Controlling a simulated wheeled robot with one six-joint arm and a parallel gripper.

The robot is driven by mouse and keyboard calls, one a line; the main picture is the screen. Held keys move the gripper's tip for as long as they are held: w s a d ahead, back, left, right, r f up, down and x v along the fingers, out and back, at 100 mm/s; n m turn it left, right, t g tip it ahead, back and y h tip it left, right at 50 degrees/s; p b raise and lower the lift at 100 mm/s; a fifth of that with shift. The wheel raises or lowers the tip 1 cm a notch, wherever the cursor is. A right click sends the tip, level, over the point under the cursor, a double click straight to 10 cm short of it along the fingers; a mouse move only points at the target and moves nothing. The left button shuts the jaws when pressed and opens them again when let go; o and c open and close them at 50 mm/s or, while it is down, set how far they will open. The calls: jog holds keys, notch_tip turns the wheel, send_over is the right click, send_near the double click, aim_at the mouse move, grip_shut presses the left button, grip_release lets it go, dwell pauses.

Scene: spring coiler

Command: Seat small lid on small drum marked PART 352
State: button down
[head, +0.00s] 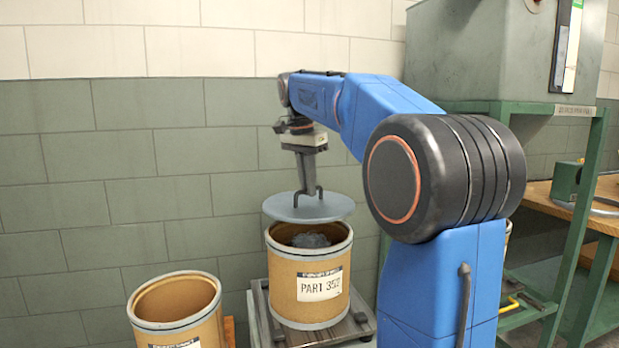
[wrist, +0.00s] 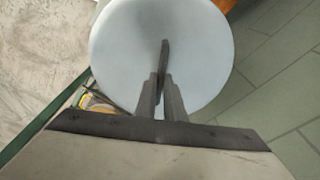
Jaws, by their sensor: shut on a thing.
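My gripper (head: 308,188) is shut on the handle of the small lid (head: 290,209), a flat grey disc. The lid hangs level above the small drum marked PART 352 (head: 284,280), a tan drum with a grey rim. A gap shows between the lid and the drum's rim, and the lid sits slightly left of centre over the opening. Dark grey material shows inside the drum. In the wrist view the lid (wrist: 120,50) fills the upper middle, with my gripper (wrist: 163,75) on its handle; the drum is mostly hidden beneath it there.
The drum stands on a low dark platform (head: 357,326). An open tan drum (head: 185,292) stands at the lower left. A green machine frame (head: 590,185) and a wooden bench (head: 606,197) stand at the right. A tiled wall (head: 130,170) is behind.

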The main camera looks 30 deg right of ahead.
aim_at(309, 203)
jog(key=shift+f, duration=2.65)
jog(key=shift+f, duration=0.1)
jog(key=c, duration=1.2)
grip_release()
jog(key=shift+r, duration=6)
jog(key=shift+s, duration=0.1)
